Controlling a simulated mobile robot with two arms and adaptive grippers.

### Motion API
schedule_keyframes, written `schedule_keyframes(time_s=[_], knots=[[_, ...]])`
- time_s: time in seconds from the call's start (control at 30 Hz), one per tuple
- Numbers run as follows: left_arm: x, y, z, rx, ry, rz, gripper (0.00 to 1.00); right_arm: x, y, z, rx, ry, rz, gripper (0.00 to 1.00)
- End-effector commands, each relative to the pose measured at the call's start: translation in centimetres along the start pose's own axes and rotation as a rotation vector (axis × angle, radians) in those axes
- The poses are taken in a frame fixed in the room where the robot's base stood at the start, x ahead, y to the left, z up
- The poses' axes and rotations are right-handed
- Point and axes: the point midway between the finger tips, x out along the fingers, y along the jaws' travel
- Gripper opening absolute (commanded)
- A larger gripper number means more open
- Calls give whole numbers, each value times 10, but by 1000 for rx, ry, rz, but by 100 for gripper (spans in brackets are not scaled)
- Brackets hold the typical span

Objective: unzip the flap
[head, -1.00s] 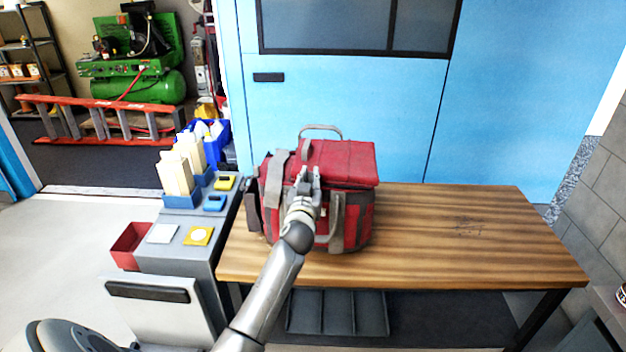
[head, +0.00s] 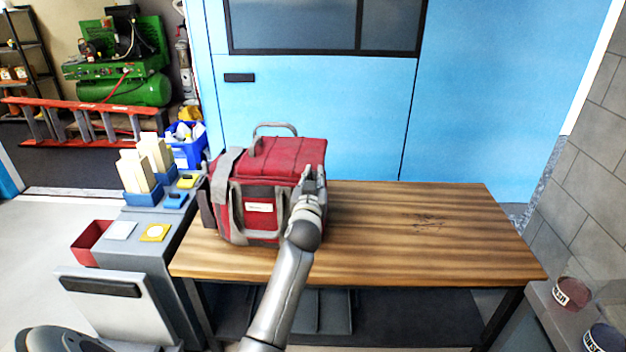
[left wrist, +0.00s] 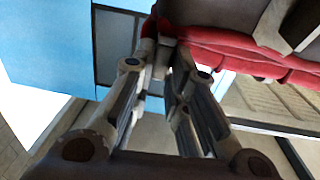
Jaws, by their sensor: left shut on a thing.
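A red bag (head: 257,209) with grey straps and a white label stands on the wooden bench. Its red top flap (head: 287,157) lies closed over it, with a grey handle standing up behind. My left gripper (head: 313,176) is at the bag's front right corner, just under the flap's edge. In the left wrist view the fingers of the left gripper (left wrist: 160,58) come together on a small part at the bag's red edge (left wrist: 245,52). It appears to be the zip pull, mostly hidden by the fingertips. My right gripper is not in view.
The wooden bench (head: 420,225) is clear to the right of the bag. A grey cabinet (head: 150,219) with blue bins, small pads and a red bin (head: 90,240) stands at the left. Cups (head: 571,293) stand at the lower right. A blue wall is behind.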

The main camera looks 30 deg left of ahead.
Motion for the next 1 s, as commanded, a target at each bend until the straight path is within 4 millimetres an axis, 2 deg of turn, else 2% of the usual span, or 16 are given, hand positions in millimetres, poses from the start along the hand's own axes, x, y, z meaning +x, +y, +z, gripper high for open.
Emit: schedule_keyframes(time_s=[0.23,0.27,0.4,0.77,0.87,1.0], knots=[[-1,4,1,-3,-2,7,0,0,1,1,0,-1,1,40],[-1,4,1,-3,-2,7,19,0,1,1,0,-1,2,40],[-1,4,1,-3,-2,6,37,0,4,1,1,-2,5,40],[-2,2,1,-2,-1,4,37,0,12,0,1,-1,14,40],[-9,3,1,-2,-1,4,37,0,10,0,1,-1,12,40],[-29,2,1,-4,-2,4,37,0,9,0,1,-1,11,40]])
